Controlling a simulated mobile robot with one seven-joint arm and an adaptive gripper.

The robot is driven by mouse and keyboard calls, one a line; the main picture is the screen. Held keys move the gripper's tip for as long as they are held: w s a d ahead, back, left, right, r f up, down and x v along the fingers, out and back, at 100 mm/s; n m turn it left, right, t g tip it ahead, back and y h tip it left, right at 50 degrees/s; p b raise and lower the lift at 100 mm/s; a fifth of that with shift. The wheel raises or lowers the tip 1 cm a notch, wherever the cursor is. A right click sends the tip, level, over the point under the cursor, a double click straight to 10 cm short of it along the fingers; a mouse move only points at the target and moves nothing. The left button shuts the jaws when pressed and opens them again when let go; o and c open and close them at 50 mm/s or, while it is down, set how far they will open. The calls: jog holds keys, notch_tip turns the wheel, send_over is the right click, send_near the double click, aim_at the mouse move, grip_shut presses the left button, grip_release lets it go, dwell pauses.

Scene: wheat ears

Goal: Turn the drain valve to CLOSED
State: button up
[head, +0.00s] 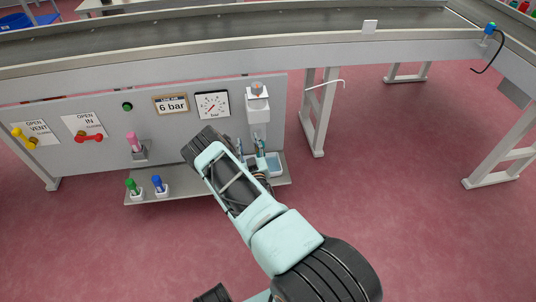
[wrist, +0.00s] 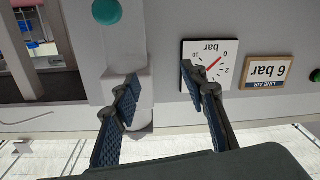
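I cannot make out a handle labelled as the drain valve in either view. The wrist view is upside down and shows a pale unit (wrist: 128,85) behind the left finger, with a teal round part (wrist: 106,12) at the top edge. My gripper (wrist: 160,83) has its fingers well apart, with nothing between them. A yellow handle (head: 25,139) by an OPEN VENT label and a red handle (head: 89,138) by an OPEN IN label are at left.
A bar gauge (head: 212,105) and a 6 bar sign (head: 171,105) are on the panel. A pink item (head: 133,142) sits in a bracket. Floor at right is clear.

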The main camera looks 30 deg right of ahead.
jog(key=s+d+f+b, duration=0.2)
jog(key=s+d+f, duration=0.1)
jog(key=s+f, duration=0.5)
jog(key=shift+h, duration=0.4)
jog(key=b+x, duration=0.1)
jog(key=x, duration=0.2)
jog(key=b+x, duration=0.1)
jog(key=x, duration=0.3)
jog(key=b+x, duration=0.1)
jog(key=x, duration=0.2)
jog(key=shift+w+d, duration=0.2)
jog(key=shift+d, duration=0.15)
grip_shut()
